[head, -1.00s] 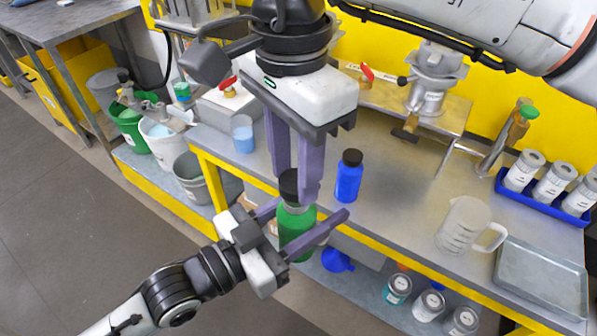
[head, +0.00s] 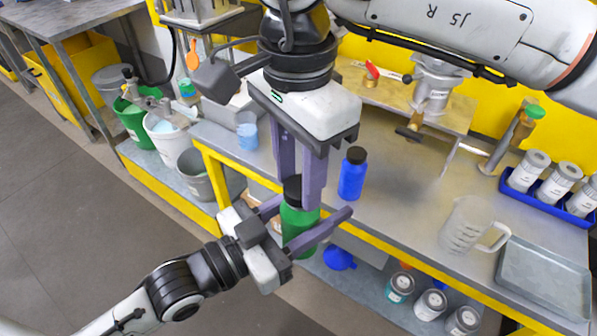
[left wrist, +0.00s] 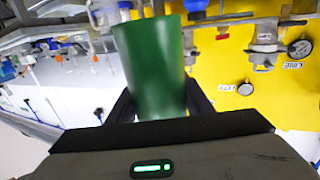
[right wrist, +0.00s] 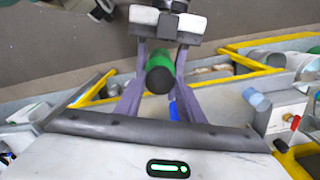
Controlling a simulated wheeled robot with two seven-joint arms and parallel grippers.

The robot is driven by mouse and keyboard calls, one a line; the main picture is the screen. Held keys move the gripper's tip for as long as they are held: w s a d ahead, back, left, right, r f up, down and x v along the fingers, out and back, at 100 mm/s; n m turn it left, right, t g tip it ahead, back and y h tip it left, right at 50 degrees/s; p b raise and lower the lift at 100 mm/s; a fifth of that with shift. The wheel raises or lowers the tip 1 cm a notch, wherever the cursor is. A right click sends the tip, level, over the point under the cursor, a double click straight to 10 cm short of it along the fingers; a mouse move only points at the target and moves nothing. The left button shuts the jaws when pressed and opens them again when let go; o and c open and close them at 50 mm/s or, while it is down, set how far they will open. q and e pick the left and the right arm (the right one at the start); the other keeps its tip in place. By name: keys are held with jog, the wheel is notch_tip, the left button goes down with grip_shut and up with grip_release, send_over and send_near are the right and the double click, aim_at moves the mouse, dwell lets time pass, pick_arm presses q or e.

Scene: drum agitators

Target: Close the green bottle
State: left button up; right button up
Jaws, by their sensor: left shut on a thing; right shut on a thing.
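The green bottle (head: 298,228) is held upright in front of the bench edge by my left gripper (head: 309,222), whose fingers are shut on its body. The bottle also fills the middle of the left wrist view (left wrist: 152,65). A black cap (head: 292,188) is at the top of the bottle. My right gripper (head: 303,195) comes down from above with its fingers shut on the cap. In the right wrist view the cap (right wrist: 159,80) lies between the fingertips, in line with the green body. Whether the cap is fully seated cannot be told.
A blue bottle with a black cap (head: 352,175) stands on the bench just right of my right gripper. A clear jug (head: 466,228), a metal tray (head: 543,282) and a blue rack of jars (head: 545,205) are further right. Floor on the left is free.

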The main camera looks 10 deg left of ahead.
jog(key=shift+f, duration=0.5)
